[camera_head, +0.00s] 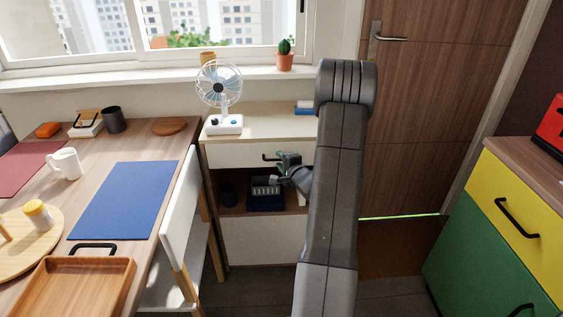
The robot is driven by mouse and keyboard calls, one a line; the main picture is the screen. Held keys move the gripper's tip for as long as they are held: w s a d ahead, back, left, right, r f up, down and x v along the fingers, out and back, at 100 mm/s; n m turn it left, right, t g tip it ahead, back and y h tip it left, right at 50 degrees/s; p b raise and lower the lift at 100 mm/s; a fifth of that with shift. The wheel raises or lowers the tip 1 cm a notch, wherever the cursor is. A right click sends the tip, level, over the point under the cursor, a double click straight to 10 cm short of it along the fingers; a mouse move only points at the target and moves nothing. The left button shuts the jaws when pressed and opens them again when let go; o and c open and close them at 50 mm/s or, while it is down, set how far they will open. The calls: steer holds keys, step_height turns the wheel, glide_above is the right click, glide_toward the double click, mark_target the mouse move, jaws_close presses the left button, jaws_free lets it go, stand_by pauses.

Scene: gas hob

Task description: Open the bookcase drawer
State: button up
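The bookcase (265,120) stands below the window, between the table and the door. Its white drawer (230,155) is just under the top and looks closed. The drawer's black bar handle (267,157) shows at its left end, and its right part is hidden by my gripper. My gripper (287,161) is in front of the drawer, at the handle's right side. It is small and dark here, so I cannot tell whether its fingers are open, shut or touching the handle. My arm hides the right side of the bookcase.
A white fan (219,92) and blue-and-white books (305,107) sit on the bookcase. A dark blue box (264,200) and a cup (228,194) are on the shelf below. A white chair (183,215) stands close at left. A yellow-green cabinet (500,215) is at right.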

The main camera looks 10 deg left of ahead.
steer(key=shift+c, duration=0.4)
jaws_close()
steer(key=shift+s, duration=0.1)
steer(key=s+d+b, duration=0.2)
steer(key=s+b, duration=0.4)
steer(key=s, duration=0.2)
steer(key=s+d+b, duration=0.3)
steer(key=s+b, duration=0.3)
steer(key=s, duration=0.3)
steer(key=shift+o, duration=0.4)
jaws_free()
